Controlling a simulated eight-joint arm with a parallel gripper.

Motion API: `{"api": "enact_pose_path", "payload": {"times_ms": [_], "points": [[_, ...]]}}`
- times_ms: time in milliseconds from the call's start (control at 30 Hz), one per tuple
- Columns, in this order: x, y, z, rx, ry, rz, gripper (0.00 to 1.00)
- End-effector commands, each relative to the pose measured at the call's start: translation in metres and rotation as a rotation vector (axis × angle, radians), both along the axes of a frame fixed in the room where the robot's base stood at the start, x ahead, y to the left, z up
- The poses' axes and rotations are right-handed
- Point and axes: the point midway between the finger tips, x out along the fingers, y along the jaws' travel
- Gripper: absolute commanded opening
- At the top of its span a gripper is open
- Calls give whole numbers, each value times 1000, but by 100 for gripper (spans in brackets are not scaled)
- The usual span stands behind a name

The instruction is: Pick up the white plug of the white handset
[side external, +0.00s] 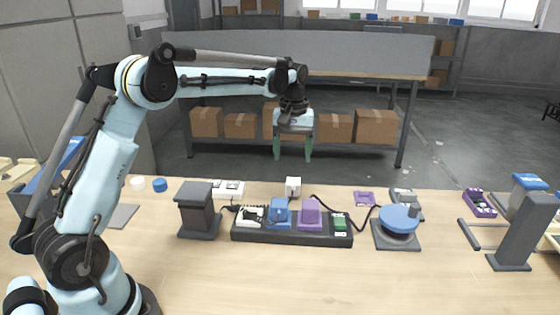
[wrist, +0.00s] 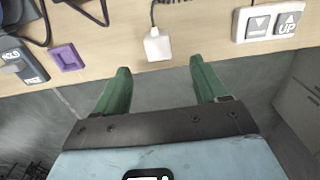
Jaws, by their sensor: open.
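The white plug (side external: 293,187) is a small block near the far edge of the wooden table. In the wrist view the white plug (wrist: 157,47) has a dark cord leading up out of the picture. The white handset (side external: 228,188) lies to its left in the side view; in the wrist view the handset (wrist: 270,22) shows a down arrow and an UP button. My gripper (side external: 292,158) is open and empty, with green fingers pointing down, above the plug in the side picture. In the wrist view the plug appears just beyond and between the fingertips (wrist: 160,66), apart from both.
A black power strip (side external: 248,236) with several coloured plugs lies in front of the plug. A grey handset (side external: 405,196) and a purple piece (side external: 364,198) lie to the right, behind a blue round-topped stand (side external: 398,220). A dark post (side external: 197,210) stands left. The table front is clear.

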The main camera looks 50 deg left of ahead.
Motion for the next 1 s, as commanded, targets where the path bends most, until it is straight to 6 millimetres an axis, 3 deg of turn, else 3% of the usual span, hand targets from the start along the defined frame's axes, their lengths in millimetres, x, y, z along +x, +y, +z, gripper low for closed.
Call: {"api": "enact_pose_path", "payload": {"times_ms": [200, 467, 733, 1000], "points": [[1, 0, -36, 0, -1, -2, 72], [1, 0, -55, 0, -1, -2, 72], [5, 0, -91, 1, -2, -2, 72], [5, -1, -102, 1, -2, -2, 72]]}}
